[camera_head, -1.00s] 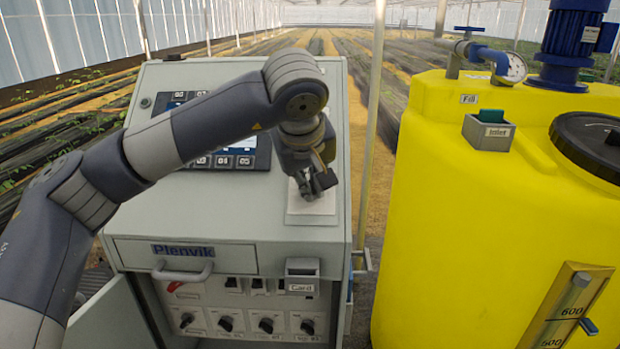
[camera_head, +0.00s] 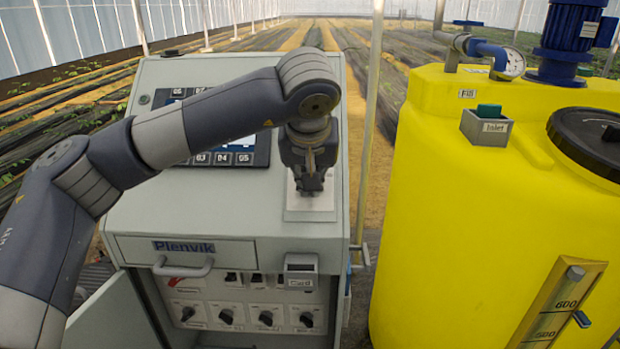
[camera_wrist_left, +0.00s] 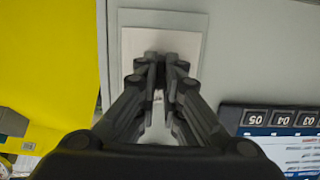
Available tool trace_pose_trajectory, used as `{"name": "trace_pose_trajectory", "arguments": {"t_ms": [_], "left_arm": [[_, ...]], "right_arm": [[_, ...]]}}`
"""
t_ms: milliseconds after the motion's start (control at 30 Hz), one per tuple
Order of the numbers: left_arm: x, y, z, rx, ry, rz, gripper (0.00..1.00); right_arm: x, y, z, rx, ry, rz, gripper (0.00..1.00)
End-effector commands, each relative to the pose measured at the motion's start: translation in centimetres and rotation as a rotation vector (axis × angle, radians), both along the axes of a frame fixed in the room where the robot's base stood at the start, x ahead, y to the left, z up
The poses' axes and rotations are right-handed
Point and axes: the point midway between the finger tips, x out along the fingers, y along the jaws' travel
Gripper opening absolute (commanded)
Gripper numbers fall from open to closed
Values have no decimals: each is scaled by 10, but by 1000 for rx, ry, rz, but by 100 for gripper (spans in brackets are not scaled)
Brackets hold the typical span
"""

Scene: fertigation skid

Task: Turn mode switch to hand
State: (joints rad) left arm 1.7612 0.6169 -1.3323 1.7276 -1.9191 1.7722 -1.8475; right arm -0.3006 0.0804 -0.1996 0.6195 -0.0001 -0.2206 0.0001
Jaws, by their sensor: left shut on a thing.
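The mode switch sits on a pale square plate (camera_head: 311,208) on the sloped top of the grey cabinet (camera_head: 230,215), right of the display panel. My left gripper (camera_head: 309,190) points down at this plate, with its fingers close to it. In the left wrist view my left gripper (camera_wrist_left: 161,65) has its fingertips shut on a dark knob, the mode switch (camera_wrist_left: 156,56), at the plate (camera_wrist_left: 185,45). The fingers hide most of the knob, and I cannot read its position or any markings. My right gripper is not in view.
The display panel (camera_head: 235,158) is partly behind my left arm. A drawer with a handle (camera_head: 183,268) and a row of dark knobs (camera_head: 265,318) are on the cabinet front. An open door (camera_head: 115,318) stands lower left. A yellow tank (camera_head: 470,220) stands to the right.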

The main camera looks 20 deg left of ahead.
Motion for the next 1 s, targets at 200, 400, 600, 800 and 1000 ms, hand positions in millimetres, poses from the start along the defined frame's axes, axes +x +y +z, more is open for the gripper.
{"name": "trace_pose_trajectory", "arguments": {"t_ms": [200, 400, 600, 800, 1000], "left_arm": [[0, 0, 2, -2, -5, 1, 19], [0, 0, 1, -1, -2, 1, 28], [-1, 0, 2, -1, -2, 1, 28], [-12, -4, 23, -2, -6, -1, 28], [-34, -11, 60, -2, -8, -1, 28]], "right_arm": [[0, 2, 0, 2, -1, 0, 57], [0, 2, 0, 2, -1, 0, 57], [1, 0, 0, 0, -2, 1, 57], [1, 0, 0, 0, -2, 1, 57], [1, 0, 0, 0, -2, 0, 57]]}}
